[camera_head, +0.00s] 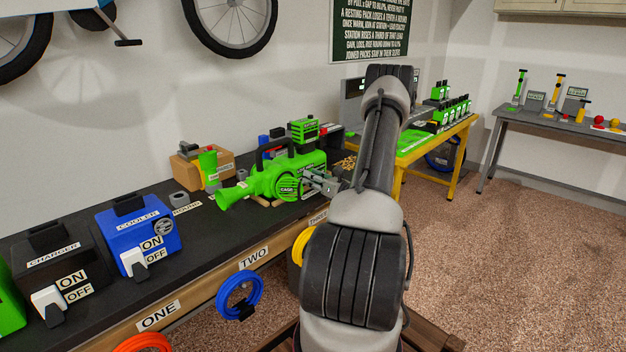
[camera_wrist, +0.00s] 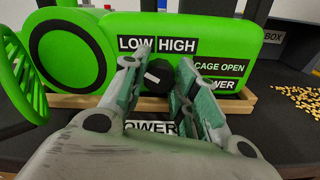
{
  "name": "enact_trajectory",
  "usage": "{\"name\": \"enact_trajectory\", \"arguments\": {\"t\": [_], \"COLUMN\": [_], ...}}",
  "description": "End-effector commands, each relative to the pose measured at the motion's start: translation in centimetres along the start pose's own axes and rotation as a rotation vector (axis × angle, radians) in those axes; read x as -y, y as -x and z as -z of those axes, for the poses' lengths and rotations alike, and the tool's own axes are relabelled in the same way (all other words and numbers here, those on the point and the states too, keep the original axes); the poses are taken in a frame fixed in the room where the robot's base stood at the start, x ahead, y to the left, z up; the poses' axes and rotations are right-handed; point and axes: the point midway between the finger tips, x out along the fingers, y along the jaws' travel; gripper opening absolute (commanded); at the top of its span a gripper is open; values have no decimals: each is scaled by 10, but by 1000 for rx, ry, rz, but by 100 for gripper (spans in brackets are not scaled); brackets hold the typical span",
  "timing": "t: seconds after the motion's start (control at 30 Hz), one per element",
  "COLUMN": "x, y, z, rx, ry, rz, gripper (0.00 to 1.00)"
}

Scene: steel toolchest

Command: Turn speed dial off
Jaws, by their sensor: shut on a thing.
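The green blower (camera_head: 290,175) lies on the dark bench, its nozzle pointing left. In the wrist view its green side (camera_wrist: 205,35) carries the labels LOW, HIGH and CAGE OPEN, and a label ending in WER. The black speed dial (camera_wrist: 158,75) sits just below LOW and HIGH and has a small white mark. My gripper (camera_wrist: 158,68) is shut on the dial, one finger on each side. The fingers hide the dial's edges and any label close beside it. In the head view my gripper (camera_head: 325,183) is at the blower's side, and the dial is hidden.
A blue cooler box (camera_head: 138,233) and a black charger box (camera_head: 55,265), each with an ON/OFF switch, stand left on the bench. A cardboard box (camera_head: 205,165) is behind. Yellow pellets (camera_wrist: 295,97) lie right of the blower. A yellow-legged table (camera_head: 430,150) stands farther back.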

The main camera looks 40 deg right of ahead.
Motion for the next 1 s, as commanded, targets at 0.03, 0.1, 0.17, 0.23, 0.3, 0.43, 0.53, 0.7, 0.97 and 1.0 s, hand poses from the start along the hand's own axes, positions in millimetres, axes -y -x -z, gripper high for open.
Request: {"name": "enact_trajectory", "arguments": {"t": [0.03, 0.1, 0.17, 0.23, 0.3, 0.43, 0.53, 0.7, 0.97, 1.0], "x": [0, 0, 0, 0, 0, 0, -1, -1, -1, -1], "y": [0, 0, 0, 0, 0, 0, 0, 0, 0, 0], "z": [0, 0, 0, 0, 0, 0, 0, 0, 0, 0], "rx": [0, 0, 0, 0, 0, 0, 0, 0, 0, 0], "ry": [6, 22, 44, 77, 118, 208, 279, 387, 493, 503], "rz": [0, 0, 0, 0, -1, -1, -2, -3, -3, -3], "gripper": [5, 5, 5, 5, 5, 5, 5, 5, 5, 5]}}
